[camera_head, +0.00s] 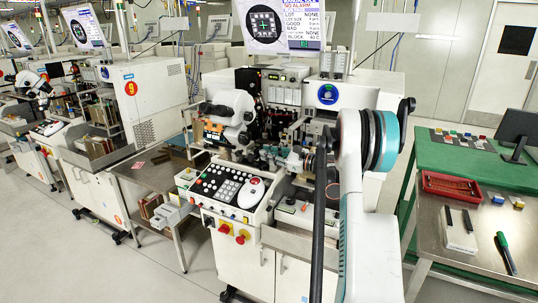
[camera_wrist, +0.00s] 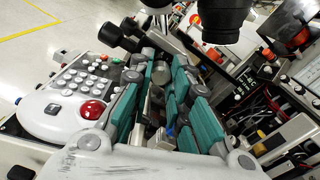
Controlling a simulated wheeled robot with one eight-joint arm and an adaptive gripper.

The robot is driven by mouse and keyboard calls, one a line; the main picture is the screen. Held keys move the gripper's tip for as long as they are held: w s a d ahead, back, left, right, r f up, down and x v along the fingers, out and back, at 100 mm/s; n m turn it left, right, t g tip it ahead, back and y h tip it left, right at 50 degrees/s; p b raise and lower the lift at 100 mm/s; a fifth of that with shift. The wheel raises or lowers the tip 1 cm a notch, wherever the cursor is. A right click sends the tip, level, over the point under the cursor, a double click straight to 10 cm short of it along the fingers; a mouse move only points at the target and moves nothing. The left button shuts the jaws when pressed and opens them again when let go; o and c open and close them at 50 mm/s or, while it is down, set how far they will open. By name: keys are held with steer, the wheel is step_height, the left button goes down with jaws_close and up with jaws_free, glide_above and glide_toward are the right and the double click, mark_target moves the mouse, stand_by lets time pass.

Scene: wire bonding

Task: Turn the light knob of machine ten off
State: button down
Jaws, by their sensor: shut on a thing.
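The machine in the middle of the head view (camera_head: 300,95) has a white body, a microscope and a sloping button panel (camera_head: 229,187). A blue disc (camera_head: 327,94) is on its front; I cannot read its number. My gripper (camera_wrist: 163,72), with teal finger pads, reaches into the machine's front beside the microscope. In the wrist view its fingers are closed around a small silver round part (camera_wrist: 160,73), seemingly the light knob. The fingers hide most of it, so I cannot tell its turned position. In the head view my arm covers part of this area.
Cables and a black box crowd the right. In the head view, machine nine (camera_head: 130,88) stands left and a green-topped table (camera_head: 470,160) right.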

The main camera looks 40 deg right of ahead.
steer(key=n, duration=2.4)
steer(key=shift+n, duration=0.4)
steer(key=c, duration=1.5)
jaws_free()
steer(key=shift+o, duration=0.2)
steer(key=v, duration=1.2)
